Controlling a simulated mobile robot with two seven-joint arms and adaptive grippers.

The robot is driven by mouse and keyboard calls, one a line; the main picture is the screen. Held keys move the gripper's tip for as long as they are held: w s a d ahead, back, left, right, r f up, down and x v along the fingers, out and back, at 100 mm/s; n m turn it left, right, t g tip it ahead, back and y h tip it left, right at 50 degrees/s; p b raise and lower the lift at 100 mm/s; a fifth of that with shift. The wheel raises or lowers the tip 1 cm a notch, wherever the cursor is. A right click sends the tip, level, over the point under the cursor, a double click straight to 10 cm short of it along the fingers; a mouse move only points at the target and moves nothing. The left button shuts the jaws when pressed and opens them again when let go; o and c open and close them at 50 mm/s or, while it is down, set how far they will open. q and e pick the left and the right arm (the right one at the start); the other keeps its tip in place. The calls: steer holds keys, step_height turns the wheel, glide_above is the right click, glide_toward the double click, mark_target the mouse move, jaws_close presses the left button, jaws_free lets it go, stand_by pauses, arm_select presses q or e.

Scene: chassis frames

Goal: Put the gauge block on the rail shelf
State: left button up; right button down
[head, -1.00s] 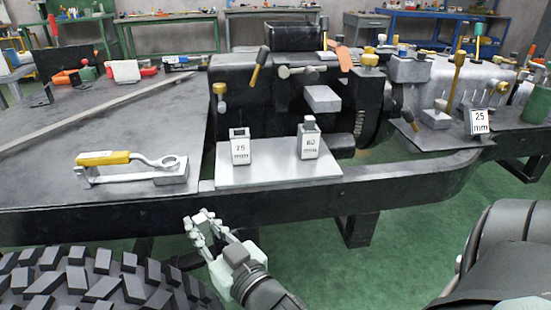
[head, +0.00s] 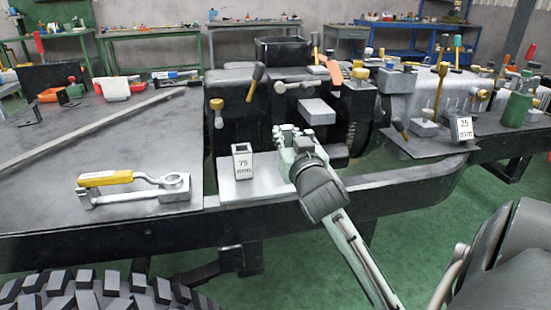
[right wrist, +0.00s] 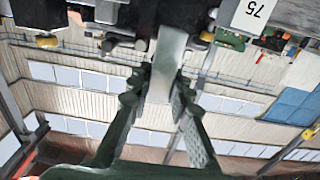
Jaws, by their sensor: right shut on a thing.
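My right gripper (head: 286,135) is over the right part of a bright metal plate (head: 238,196) on the chassis rail. It is shut on a grey gauge block (right wrist: 167,68), which shows between its fingers in the right wrist view. The hand hides this block in the head view. A second gauge block (head: 242,162), marked 75 mm, stands upright on the plate's left part. A third block (head: 461,129), marked 25 mm, stands at the edge of a dark shelf (head: 440,148) farther right. I cannot tell which surface is the rail shelf. My left gripper is not in view.
A yellow-handled tool (head: 125,180) lies on the dark surface left of the plate. A black housing with levers and a grey block (head: 317,112) rises behind the gripper. A green bottle (head: 518,105) stands at the right. A tyre (head: 90,290) is at lower left.

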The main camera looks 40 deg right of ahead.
steer(key=w+d+f, duration=0.1)
steer(key=w, duration=0.1)
steer(key=w+d+f, duration=0.1)
steer(key=w+f, duration=0.1)
steer(key=w, duration=0.1)
steer(key=w+d+f, duration=0.1)
steer(key=w+f, duration=0.1)
steer(key=shift+w+d+f, duration=0.15)
steer(key=shift+w+d, duration=0.15)
steer(key=shift+w, duration=0.05)
step_height(320, 180, down, 3)
steer(key=shift+f+b, duration=0.2)
steer(key=shift+b, duration=0.25)
steer(key=shift+f, duration=0.2)
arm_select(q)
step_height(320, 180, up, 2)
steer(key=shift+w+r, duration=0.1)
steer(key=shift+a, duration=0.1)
arm_select(e)
steer(key=shift+f, duration=0.1)
steer(key=c, duration=1.8)
jaws_free()
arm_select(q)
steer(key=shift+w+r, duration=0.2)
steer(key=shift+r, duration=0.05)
arm_select(e)
steer(key=o, duration=0.4)
